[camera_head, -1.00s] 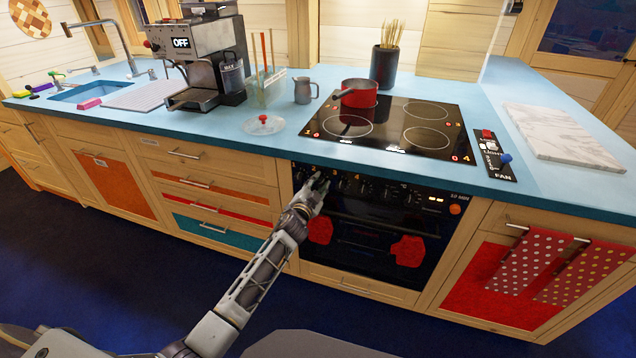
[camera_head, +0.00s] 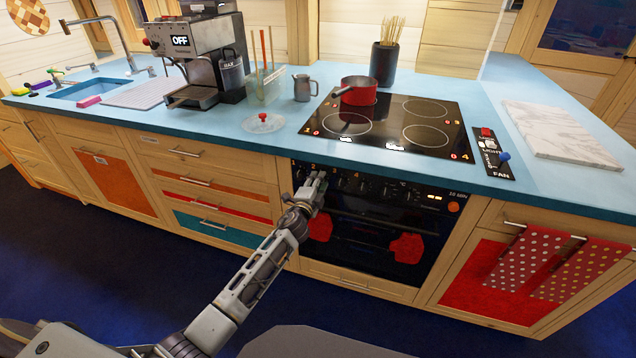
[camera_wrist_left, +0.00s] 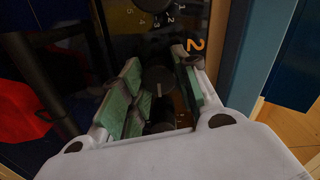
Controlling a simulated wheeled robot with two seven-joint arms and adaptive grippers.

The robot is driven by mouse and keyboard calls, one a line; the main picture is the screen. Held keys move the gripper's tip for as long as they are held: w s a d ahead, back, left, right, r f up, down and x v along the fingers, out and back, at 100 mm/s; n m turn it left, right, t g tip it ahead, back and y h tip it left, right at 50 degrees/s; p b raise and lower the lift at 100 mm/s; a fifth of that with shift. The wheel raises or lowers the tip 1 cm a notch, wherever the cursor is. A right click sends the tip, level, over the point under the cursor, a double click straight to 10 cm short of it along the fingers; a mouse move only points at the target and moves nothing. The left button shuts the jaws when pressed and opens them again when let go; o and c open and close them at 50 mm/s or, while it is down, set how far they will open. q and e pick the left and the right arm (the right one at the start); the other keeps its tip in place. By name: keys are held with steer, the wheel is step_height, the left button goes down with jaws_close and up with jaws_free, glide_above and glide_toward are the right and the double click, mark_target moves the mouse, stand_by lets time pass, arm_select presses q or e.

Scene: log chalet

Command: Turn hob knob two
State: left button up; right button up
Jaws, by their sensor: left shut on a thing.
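Hob knob two (camera_wrist_left: 158,80) is a dark round knob beside an orange "2" on the black front panel, in the left wrist view. My left gripper (camera_head: 316,182) reaches the left part of the oven's control panel in the head view. In the wrist view its green-padded fingers (camera_wrist_left: 160,92) stand on either side of the knob, shut on it. The knob's pointer and exact setting are too dark to read. In the head view the fingers hide this knob. My right gripper is not in view.
Another knob (camera_wrist_left: 155,4) with a numbered dial is close by. More knobs (camera_head: 362,187) run along the panel to the right. Red mitt-shaped pads (camera_head: 406,249) are on the oven front. A red pot (camera_head: 358,92) stands on the hob (camera_head: 440,112) above.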

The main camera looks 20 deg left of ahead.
arm_select(q)
steer(key=o, duration=1)
steer(key=s, duration=0.2)
steer(key=shift+s, duration=0.35)
steer(key=s, duration=0.9)
steer(key=shift+s+a+r, duration=0.15)
steer(key=shift+a+r, duration=0.05)
stand_by(0.5)
